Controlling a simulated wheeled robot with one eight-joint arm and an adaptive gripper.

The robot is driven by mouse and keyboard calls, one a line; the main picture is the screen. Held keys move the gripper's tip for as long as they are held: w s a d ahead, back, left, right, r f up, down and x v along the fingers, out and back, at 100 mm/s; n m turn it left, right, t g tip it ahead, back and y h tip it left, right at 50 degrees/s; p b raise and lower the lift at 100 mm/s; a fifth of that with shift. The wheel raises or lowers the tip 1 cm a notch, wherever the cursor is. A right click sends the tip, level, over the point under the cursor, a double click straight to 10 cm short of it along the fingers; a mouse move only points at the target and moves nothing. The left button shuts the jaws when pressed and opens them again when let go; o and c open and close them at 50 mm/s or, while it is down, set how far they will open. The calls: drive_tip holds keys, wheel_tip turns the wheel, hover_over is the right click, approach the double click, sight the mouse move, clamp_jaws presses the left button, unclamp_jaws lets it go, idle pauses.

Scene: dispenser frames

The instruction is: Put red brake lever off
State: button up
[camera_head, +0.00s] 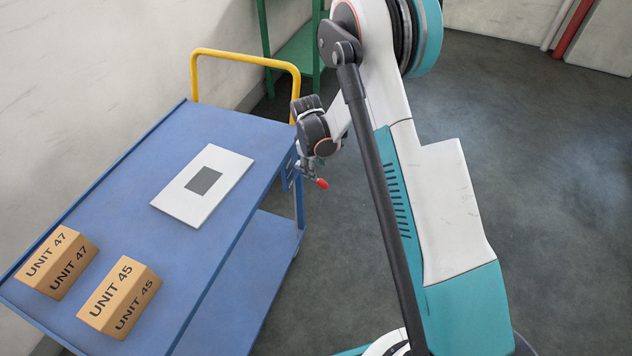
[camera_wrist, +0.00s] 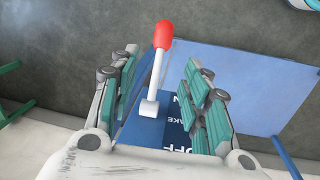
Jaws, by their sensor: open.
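The red brake lever has a red knob and a white shaft. In the wrist view its knob (camera_wrist: 163,35) points up between my open fingers, and the shaft runs down to a pale block on a blue plate (camera_wrist: 150,132). The plate carries white lettering, partly hidden, with "OFF" legible. In the head view the red knob (camera_head: 322,183) sticks out beside the cart's right edge. My gripper (camera_wrist: 160,88) is open, with one finger on each side of the lever and a gap to both. It also shows in the head view (camera_head: 308,168), small and partly hidden.
The blue cart (camera_head: 235,135) has a yellow handle (camera_head: 245,58). On it lie a white panel with a grey square (camera_head: 203,185) and two boxes, UNIT 47 (camera_head: 57,262) and UNIT 45 (camera_head: 119,297). A green shelf (camera_head: 295,50) stands behind. The floor at right is clear.

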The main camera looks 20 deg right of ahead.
drive_tip(key=f+b, duration=0.1)
drive_tip(key=f, duration=0.4)
drive_tip(key=w+f+b, duration=0.1)
drive_tip(key=f, duration=0.2)
drive_tip(key=shift+d+b, duration=0.3)
drive_tip(key=shift+d, duration=0.1)
clamp_jaws()
